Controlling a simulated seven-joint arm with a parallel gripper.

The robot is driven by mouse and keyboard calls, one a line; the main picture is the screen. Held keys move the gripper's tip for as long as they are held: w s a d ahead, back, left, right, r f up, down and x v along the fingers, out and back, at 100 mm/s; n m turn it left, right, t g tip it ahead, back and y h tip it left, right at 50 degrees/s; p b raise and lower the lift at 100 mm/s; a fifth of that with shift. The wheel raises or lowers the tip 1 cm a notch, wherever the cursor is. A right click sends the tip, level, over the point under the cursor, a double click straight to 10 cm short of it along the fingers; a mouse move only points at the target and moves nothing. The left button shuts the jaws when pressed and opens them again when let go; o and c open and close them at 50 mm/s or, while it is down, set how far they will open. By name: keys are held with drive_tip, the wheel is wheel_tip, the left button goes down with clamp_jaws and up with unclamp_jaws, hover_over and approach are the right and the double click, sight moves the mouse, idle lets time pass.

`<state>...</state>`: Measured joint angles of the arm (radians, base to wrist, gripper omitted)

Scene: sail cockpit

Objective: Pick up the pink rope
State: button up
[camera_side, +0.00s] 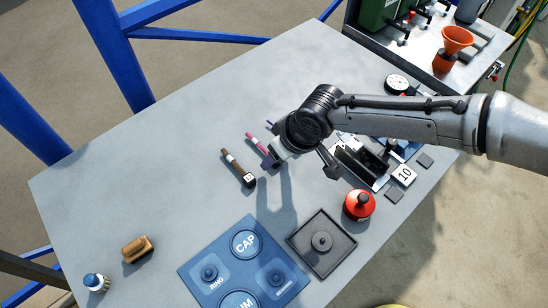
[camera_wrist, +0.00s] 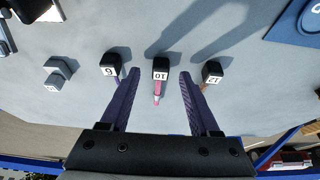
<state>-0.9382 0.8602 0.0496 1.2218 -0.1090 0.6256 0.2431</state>
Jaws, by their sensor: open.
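The pink rope (camera_side: 257,143) is a short, thin, straight piece on the grey table, beside my gripper, which hides its near end in the side view. In the wrist view the pink rope (camera_wrist: 157,88) runs back from a black end block with a white tag reading 10 (camera_wrist: 160,75). My gripper (camera_side: 300,163) is open above the table. In the wrist view the two dark fingers of my gripper (camera_wrist: 159,73) stand apart on either side of the pink rope, with nothing clamped. Whether they are level with it is unclear.
A brown rope (camera_side: 236,165) with a tagged block lies just left of the pink one. A block tagged 6 (camera_wrist: 110,68) sits close to the other finger. A blue board (camera_side: 195,262), black tray (camera_side: 292,238) and red knobbed item (camera_side: 358,205) stand nearer.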

drive_tip(key=shift+w+a+f, duration=0.2)
drive_tip(key=shift+f, duration=0.35)
clamp_jaws()
drive_tip(key=shift+r, duration=0.1)
